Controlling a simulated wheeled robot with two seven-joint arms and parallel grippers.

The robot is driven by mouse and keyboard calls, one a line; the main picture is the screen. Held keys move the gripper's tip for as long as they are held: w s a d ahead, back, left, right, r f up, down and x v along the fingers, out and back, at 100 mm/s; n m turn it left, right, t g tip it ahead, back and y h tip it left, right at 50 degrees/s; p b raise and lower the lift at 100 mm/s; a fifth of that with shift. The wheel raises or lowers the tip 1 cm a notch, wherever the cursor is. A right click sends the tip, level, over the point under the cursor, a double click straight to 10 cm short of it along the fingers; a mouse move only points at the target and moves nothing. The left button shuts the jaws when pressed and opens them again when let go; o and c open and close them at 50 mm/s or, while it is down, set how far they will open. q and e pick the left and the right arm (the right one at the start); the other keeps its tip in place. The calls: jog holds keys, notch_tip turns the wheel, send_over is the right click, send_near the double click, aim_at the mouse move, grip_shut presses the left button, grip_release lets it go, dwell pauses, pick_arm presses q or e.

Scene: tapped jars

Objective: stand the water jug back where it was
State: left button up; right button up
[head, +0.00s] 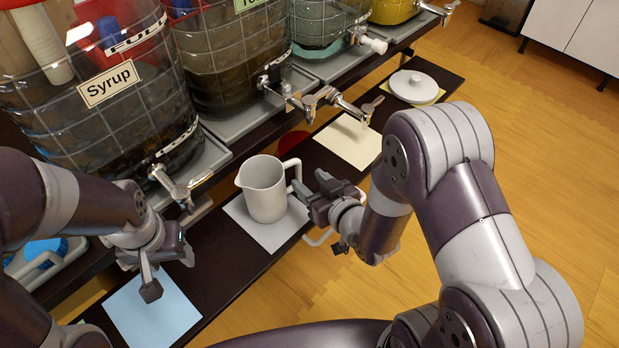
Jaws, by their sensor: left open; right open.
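The white water jug (264,192) stands upright on a light grey mat (279,237) on the dark lower shelf. Its spout points left and its handle points right. My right gripper (309,196) is open, just right of the jug beside its handle; I cannot tell whether it touches the handle. My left gripper (168,277) is open and empty, above a light blue mat (155,312) nearer the front, apart from the jug.
Large tapped jars, one labelled Syrup (105,110), stand along the raised shelf behind, their metal taps (172,186) jutting forward. A cream mat (352,142) lies bare further right. A white lidded dish (413,86) sits beyond it. A red disc (293,144) lies behind the jug.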

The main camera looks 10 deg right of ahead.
pick_arm(q)
jog(key=shift+r+p, duration=0.5)
pick_arm(e)
jog(key=shift+v, duration=1.25)
